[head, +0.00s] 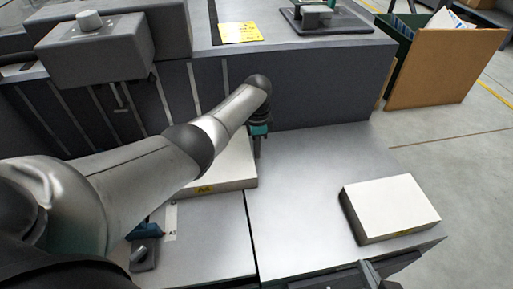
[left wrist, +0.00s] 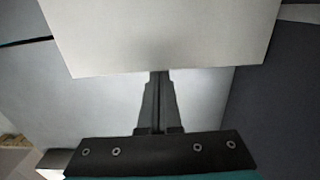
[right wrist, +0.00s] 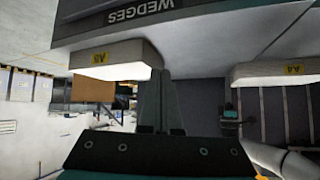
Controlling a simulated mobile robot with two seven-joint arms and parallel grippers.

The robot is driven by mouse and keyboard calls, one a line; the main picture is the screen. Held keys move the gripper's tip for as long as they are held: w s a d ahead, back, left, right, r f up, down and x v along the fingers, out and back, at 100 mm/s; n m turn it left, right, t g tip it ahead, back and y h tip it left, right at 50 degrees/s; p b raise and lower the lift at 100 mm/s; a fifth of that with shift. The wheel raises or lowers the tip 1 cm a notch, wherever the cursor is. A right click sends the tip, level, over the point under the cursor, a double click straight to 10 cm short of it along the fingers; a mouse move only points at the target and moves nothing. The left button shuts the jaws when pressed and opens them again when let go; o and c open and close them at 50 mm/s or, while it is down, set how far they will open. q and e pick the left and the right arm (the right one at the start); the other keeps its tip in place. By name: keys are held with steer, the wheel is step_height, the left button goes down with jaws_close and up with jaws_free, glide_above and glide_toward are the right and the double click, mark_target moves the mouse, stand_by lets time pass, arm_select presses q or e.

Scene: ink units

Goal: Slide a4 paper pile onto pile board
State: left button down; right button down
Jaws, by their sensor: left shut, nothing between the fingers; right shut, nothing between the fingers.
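The A4 paper pile (head: 225,172), a white block with a yellow label, lies on the left part of the steel surface, partly hidden behind my left arm. My left gripper (head: 257,150) points down, shut and empty, at the pile's right end. In the left wrist view its fingertips (left wrist: 159,76) are close to the edge of a white pile (left wrist: 160,35); contact cannot be told. My right gripper (head: 370,268) is shut and empty at the table's front edge. The right wrist view shows the A4 label on one pile (right wrist: 275,74). I cannot tell which metal plate is the pile board.
A second white pile (head: 392,207), labelled A5 in the right wrist view (right wrist: 120,58), lies on the right steel plate (head: 310,200). A dark machine wall (head: 320,85) stands behind. A seam divides the steel plates. The right plate is bare left of the A5 pile.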

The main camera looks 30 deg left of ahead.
mark_target(223, 154)
stand_by(0.4)
